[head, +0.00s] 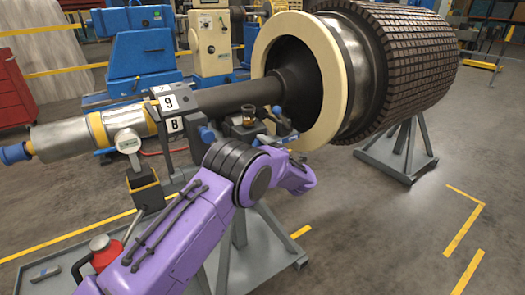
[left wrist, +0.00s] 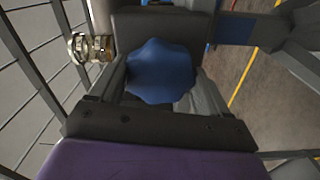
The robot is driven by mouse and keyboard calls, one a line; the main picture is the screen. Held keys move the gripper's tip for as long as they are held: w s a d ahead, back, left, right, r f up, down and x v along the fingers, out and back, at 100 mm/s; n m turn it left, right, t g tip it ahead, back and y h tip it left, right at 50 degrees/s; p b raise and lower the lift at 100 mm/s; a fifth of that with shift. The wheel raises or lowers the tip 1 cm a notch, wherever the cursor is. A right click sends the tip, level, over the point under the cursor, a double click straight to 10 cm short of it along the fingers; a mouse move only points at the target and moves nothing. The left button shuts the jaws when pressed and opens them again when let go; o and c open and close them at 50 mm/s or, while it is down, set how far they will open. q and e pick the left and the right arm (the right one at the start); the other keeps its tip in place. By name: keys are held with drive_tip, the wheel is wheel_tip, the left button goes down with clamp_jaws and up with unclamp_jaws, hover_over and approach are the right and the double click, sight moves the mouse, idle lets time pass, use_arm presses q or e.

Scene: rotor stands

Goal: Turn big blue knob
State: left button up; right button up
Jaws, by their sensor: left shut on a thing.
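The big blue knob (left wrist: 160,72) is a lobed, rounded handle in the middle of the left wrist view. My left gripper (left wrist: 162,88) has its two grey fingers on either side of the knob and is shut on it. In the head view my purple left arm reaches in from the lower left, and its wrist is beside the stand under the shaft. A blue part (head: 282,116) shows there near the gripper, partly hidden, and the fingers are hard to make out. My right gripper is in neither view.
A brass fitting (head: 248,116) stands close to the knob; it also shows in the left wrist view (left wrist: 90,47). The dark shaft and cream ring (head: 338,75) of the rotor are just behind. A smaller blue knob (head: 207,135) is to the left.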

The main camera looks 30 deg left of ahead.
use_arm(q)
drive_tip(key=shift+f, duration=0.1)
idle(0.5)
drive_tip(key=o, duration=1)
drive_tip(key=shift+s, duration=0.1)
drive_tip(key=b+v, duration=0.1)
drive_tip(key=v, duration=0.9)
drive_tip(key=shift+d, duration=0.25)
drive_tip(key=shift+m, duration=0.3)
